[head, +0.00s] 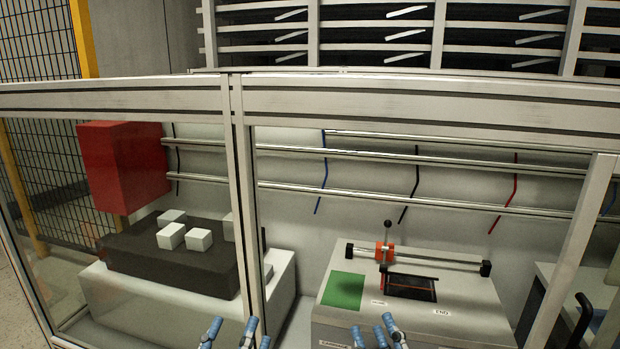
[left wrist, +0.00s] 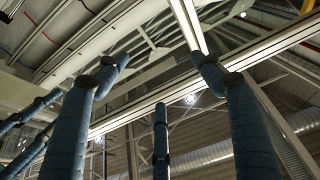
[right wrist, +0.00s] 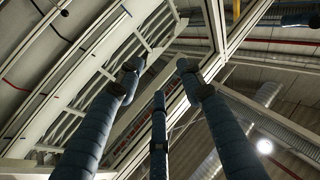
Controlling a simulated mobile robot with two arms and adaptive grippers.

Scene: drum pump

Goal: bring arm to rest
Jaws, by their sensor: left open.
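My left gripper (head: 234,322) shows at the bottom edge of the head view, with only its blue fingertips in sight. In the left wrist view its fingers (left wrist: 161,60) point up, spread apart, with nothing between them. My right gripper (head: 385,322) is further right at the bottom edge. In the right wrist view its fingers (right wrist: 158,66) also point up, apart and empty. Both arms are hidden below the head view. Both grippers appear in front of the framed enclosure, touching nothing that I can see.
A metal-framed enclosure (head: 400,95) spans the view. Inside are a dark block (head: 165,262) with several white cubes, a red box (head: 125,165), and a grey bench (head: 440,325) with a green pad (head: 343,290) and an orange slide fixture (head: 384,252). Colored hooks hang on rails behind.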

